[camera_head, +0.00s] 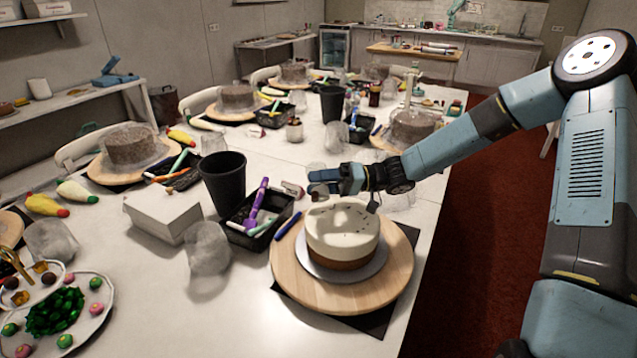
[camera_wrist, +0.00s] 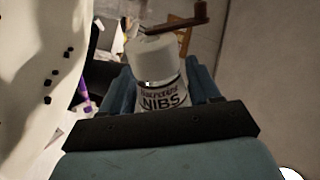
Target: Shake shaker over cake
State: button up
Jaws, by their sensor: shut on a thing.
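The cake (camera_head: 343,240) has white icing over a brown lower layer. It stands on a grey board on a round wooden turntable (camera_head: 290,275), and a few dark specks lie on its top. My gripper (camera_head: 326,182) is just above the cake's back edge and is shut on the shaker. In the wrist view the shaker (camera_wrist: 160,75) is white with a label reading "NIBS" and sits between the two fingers. The cake's white surface (camera_wrist: 30,70) with dark nibs shows at the left there. In the head view the gripper mostly hides the shaker.
A black tray (camera_head: 246,236) with a purple tool, a black cup (camera_head: 224,181), a clear crumpled bag (camera_head: 208,250) and a white box (camera_head: 158,213) stand left of the turntable. Other cakes on turntables stand further back.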

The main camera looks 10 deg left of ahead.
jog(key=shift+r+n, duration=0.1)
jog(key=shift+n, duration=0.2)
jog(key=shift+w+r, duration=0.2)
jog(key=shift+w, duration=0.05)
jog(key=shift+s+f, duration=0.2)
jog(key=shift+s, duration=0.15)
jog(key=shift+d+r+n, duration=0.1)
jog(key=shift+r+n, duration=0.05)
jog(key=shift+n, duration=0.35)
